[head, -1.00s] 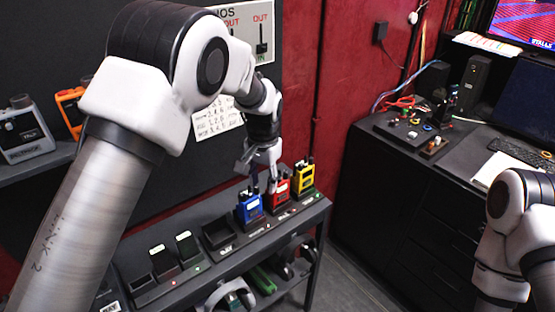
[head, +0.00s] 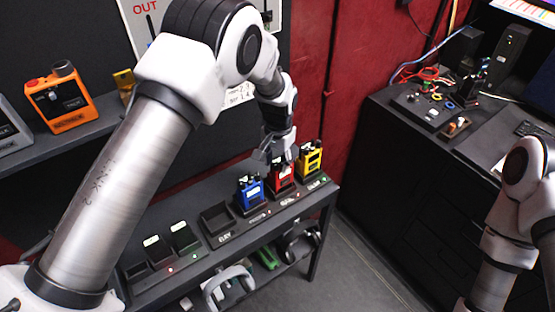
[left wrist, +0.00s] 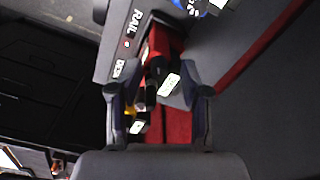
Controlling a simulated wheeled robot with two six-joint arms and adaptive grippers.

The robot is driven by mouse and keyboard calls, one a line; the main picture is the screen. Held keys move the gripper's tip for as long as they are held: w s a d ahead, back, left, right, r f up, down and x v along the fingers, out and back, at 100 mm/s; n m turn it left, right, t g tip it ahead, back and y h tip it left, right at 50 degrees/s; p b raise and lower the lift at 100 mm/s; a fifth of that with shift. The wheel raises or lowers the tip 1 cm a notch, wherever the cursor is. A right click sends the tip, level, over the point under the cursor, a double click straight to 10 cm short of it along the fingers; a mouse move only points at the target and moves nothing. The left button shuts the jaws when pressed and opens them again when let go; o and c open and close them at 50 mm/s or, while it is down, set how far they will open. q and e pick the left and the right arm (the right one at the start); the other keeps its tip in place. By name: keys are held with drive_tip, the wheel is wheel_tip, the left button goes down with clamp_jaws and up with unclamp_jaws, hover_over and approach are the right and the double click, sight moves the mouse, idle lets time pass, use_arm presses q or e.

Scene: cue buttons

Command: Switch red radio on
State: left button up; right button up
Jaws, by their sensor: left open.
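The red radio (head: 281,182) stands upright in the rack (head: 216,247), between the blue radio (head: 250,192) and the yellow radio (head: 311,161). My left gripper (head: 276,156) is just above the red radio and hides part of its top. In the left wrist view, my left gripper (left wrist: 159,112) is open, with the red radio (left wrist: 163,45) and its dark knobs and antenna between and beyond the fingers. I cannot tell whether a finger touches it. A bit of the blue radio (left wrist: 192,8) shows at the top. My right gripper is out of view.
An orange device (head: 60,98) sits on the left shelf. Headphones (head: 228,285) hang below the rack. A dark cabinet (head: 400,180) with a desk stands right, beyond open floor.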

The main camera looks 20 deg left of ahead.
use_arm(q)
drive_tip(key=shift+s+r, duration=0.1)
drive_tip(key=shift+s, duration=0.15)
drive_tip(key=c, duration=0.5)
drive_tip(key=shift+s+r, duration=0.3)
drive_tip(key=shift+s, duration=0.15)
clamp_jaws()
drive_tip(key=shift+s+r, duration=0.15)
drive_tip(key=shift+s, duration=0.1)
drive_tip(key=shift+w+f, duration=0.2)
drive_tip(key=shift+w, duration=0.1)
drive_tip(key=shift+w+m, duration=0.15)
drive_tip(key=shift+m, duration=0.15)
drive_tip(key=m, duration=0.3)
drive_tip(key=shift+r+m, duration=0.1)
drive_tip(key=shift+m, duration=0.7)
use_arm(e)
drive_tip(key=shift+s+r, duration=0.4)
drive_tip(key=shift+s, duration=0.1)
